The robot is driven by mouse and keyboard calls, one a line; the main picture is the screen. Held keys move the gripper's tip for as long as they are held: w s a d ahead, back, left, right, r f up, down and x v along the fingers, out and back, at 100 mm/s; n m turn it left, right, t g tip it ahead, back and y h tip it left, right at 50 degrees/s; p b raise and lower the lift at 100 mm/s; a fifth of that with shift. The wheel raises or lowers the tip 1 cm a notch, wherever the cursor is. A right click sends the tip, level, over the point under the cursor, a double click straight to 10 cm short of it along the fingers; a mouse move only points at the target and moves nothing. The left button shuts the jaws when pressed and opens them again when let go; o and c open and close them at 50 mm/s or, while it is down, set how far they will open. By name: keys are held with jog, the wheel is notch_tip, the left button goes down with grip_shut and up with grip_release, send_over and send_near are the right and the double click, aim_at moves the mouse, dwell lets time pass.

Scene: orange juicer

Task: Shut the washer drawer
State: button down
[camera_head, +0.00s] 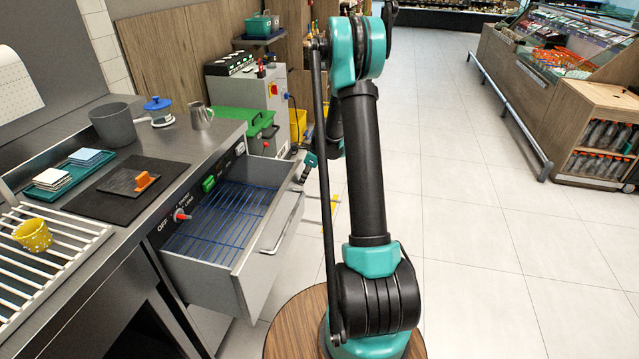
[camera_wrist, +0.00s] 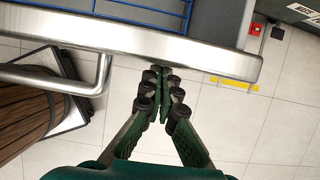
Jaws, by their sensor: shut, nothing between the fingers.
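The washer drawer (camera_head: 254,262) is pulled out from under the steel counter, with a blue wire rack (camera_head: 222,222) inside and a bar handle (camera_head: 281,226) on its front. My gripper (camera_head: 306,172) is shut and empty near the far end of the drawer front. In the wrist view my gripper's fingertips (camera_wrist: 161,76) lie at the outer face of the drawer front (camera_wrist: 190,54), to the right of the handle (camera_wrist: 92,84). I cannot tell whether they touch it. My arm hides part of the area behind the drawer.
A control panel with a red knob (camera_head: 181,215) and a green switch (camera_head: 209,183) is above the drawer. The counter carries a grey pot (camera_head: 113,124), a yellow cup (camera_head: 33,235) and a dark mat (camera_head: 88,206). A grey machine (camera_head: 252,94) stands beyond. Tiled floor to the right is clear.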

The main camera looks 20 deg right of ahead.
jog(key=w+a, duration=0.5)
jog(key=a, duration=0.3)
jog(key=w+a, duration=0.5)
jog(key=a, duration=0.4)
jog(key=shift+a, duration=0.3)
